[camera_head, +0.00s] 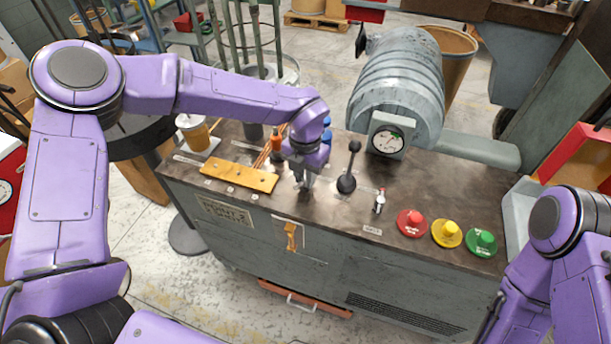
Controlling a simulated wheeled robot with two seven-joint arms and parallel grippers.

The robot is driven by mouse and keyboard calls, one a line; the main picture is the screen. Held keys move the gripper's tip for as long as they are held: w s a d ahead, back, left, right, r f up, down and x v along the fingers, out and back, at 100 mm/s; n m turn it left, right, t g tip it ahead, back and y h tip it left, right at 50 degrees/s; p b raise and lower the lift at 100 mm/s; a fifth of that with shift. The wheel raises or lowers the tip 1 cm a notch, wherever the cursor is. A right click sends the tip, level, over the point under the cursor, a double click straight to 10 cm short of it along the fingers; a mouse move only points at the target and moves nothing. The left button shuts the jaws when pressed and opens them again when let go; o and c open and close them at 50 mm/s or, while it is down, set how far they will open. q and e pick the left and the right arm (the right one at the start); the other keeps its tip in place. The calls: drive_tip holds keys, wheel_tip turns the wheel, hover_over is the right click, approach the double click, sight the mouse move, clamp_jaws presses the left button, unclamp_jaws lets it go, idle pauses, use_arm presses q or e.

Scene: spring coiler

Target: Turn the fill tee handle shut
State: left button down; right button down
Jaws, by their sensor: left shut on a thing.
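My left gripper (304,184) points down at the front half of the bench top, between the yellow slotted bar and the black-knobbed lever. It is shut on a small upright piece, which I take to be the fill tee handle. The fingers and wrist hide most of that piece, so its turn angle cannot be read. My right arm comes in at the lower right, and its gripper is out of view.
A black-knobbed lever (348,178) stands close right of the gripper. Further right are a small silver toggle (379,201) and red (411,222), yellow (446,233) and green (481,242) buttons. A yellow bar (240,177) lies left. A grey drum with a gauge (387,140) stands behind.

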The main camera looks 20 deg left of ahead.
use_arm(q)
drive_tip(key=n+b, duration=0.1)
drive_tip(key=n, duration=0.2)
drive_tip(key=shift+n, duration=0.4)
drive_tip(key=n+b, duration=0.2)
drive_tip(key=n, duration=0.1)
drive_tip(key=shift+f+n, duration=0.1)
drive_tip(key=shift+n, duration=0.2)
drive_tip(key=n+b, duration=0.2)
drive_tip(key=n, duration=0.2)
drive_tip(key=shift+b, duration=0.4)
drive_tip(key=shift+d+n+b, duration=0.1)
drive_tip(key=shift+n+b, duration=0.8)
drive_tip(key=shift+n, duration=0.7)
drive_tip(key=shift+r, duration=0.2)
drive_tip(key=c, duration=1)
unclamp_jaws()
wheel_tip(320, 180, up, 10)
drive_tip(key=shift+r, duration=0.25)
